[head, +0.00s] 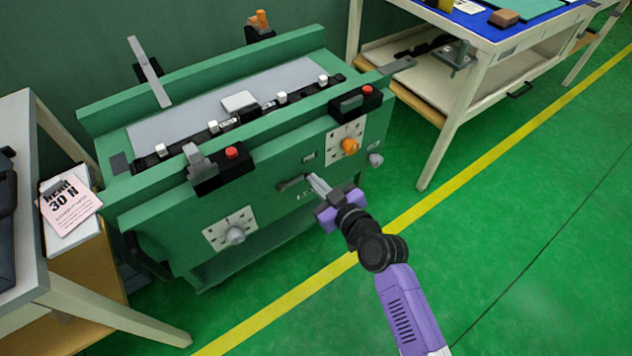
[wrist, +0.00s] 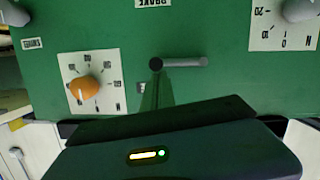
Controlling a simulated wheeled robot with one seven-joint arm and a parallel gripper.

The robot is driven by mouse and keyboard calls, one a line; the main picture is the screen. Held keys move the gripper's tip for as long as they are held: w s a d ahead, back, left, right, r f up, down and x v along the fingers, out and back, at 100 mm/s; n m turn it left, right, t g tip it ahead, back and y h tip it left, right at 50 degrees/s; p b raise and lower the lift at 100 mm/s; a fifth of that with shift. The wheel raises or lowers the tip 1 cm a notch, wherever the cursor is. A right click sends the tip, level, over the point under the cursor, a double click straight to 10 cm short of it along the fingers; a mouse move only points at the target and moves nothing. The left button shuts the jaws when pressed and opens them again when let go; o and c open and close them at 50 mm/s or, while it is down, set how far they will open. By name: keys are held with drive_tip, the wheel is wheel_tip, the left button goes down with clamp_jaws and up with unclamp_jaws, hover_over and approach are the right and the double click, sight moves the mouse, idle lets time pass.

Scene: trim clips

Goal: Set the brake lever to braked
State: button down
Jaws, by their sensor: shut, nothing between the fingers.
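The brake lever (head: 291,182) is a short bar on the front panel of the green machine, lying roughly level. In the wrist view, where the lettering is upside down, its grey arm (wrist: 185,62) runs right from a dark round end. A BRAKE label (wrist: 153,3) is at the top edge of that view. My gripper (head: 316,183) is shut and empty, with its fingertips close to the lever's right end in the head view. In the wrist view the fingers (wrist: 156,88) point at the dark end. I cannot tell whether they touch it.
An orange knob (head: 350,146) and a grey knob (head: 236,235) sit on white dial plates on the panel. Red-button boxes (head: 219,170) project above it. A bench with a note (head: 71,205) stands left, another (head: 480,45) right.

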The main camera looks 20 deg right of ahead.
drive_tip(key=shift+d+f+m+b, duration=0.1)
drive_tip(key=shift+f+m+b, duration=0.3)
drive_tip(key=shift+b, duration=0.15)
drive_tip(key=f+m+y+b, duration=0.1)
drive_tip(key=f+m+b, duration=0.1)
drive_tip(key=b, duration=0.2)
drive_tip(key=shift+w+d+f, duration=0.1)
drive_tip(key=shift+d+f, duration=0.1)
drive_tip(key=s+d+f+m+y+b, duration=0.1)
drive_tip(key=s+d+m+y+b, duration=0.1)
drive_tip(key=s, duration=0.5)
drive_tip(key=shift+d+m+b, duration=0.35)
drive_tip(key=shift+m+b, duration=0.3)
drive_tip(key=shift+m, duration=0.55)
drive_tip(key=shift+f, duration=0.1)
